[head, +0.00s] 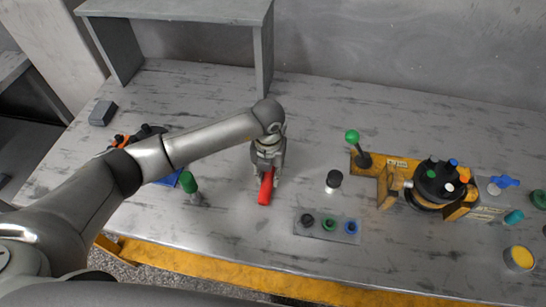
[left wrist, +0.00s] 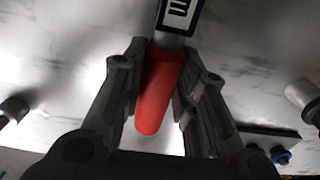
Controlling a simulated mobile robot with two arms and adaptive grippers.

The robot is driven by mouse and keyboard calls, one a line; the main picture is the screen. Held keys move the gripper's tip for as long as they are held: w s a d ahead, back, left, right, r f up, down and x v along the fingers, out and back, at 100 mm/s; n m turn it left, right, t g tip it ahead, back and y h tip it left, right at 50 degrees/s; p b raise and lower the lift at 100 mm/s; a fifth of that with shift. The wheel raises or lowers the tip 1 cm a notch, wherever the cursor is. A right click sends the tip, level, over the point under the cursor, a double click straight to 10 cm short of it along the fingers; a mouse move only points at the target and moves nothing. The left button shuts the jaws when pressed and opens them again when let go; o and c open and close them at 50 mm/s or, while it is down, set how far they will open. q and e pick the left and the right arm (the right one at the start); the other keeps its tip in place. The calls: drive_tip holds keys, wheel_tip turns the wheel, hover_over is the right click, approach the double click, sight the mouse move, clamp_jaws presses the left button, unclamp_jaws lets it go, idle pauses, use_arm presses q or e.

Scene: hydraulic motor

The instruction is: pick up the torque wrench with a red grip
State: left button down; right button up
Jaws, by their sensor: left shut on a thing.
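The torque wrench's red grip (head: 265,188) shows under my left gripper in the head view. The rest of the wrench is hidden by the gripper and arm in the head view. I cannot tell whether it touches the table. My right gripper is not in view.
A tray with black, green and blue fittings (head: 319,226) and a white-and-black cap (head: 333,181) lie to the right. A green-handled tool (head: 189,184) stands left. An orange motor fixture (head: 398,178) is at right. A grey shelf (head: 180,10) stands behind.

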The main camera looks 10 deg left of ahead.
use_arm(q)
drive_tip(key=shift+w, duration=0.1)
drive_tip(key=shift+r, duration=0.55)
wheel_tip(320, 180, up, 2)
drive_tip(key=shift+r+b, duration=0.1)
drive_tip(key=shift+b, duration=0.2)
drive_tip(key=s+r, duration=0.2)
drive_tip(key=r, duration=0.1)
drive_tip(key=s+d+r+b, duration=0.1)
drive_tip(key=s+r, duration=0.2)
drive_tip(key=shift+s+d, duration=0.1)
drive_tip(key=s+d+r+b, duration=0.2)
drive_tip(key=s+r, duration=0.1)
drive_tip(key=s, duration=0.5)
drive_tip(key=shift+s+r, duration=0.3)
drive_tip(key=shift+r, duration=0.05)
drive_tip(key=c, duration=1.8)
unclamp_jaws()
drive_tip(key=shift+c, duration=0.2)
clamp_jaws()
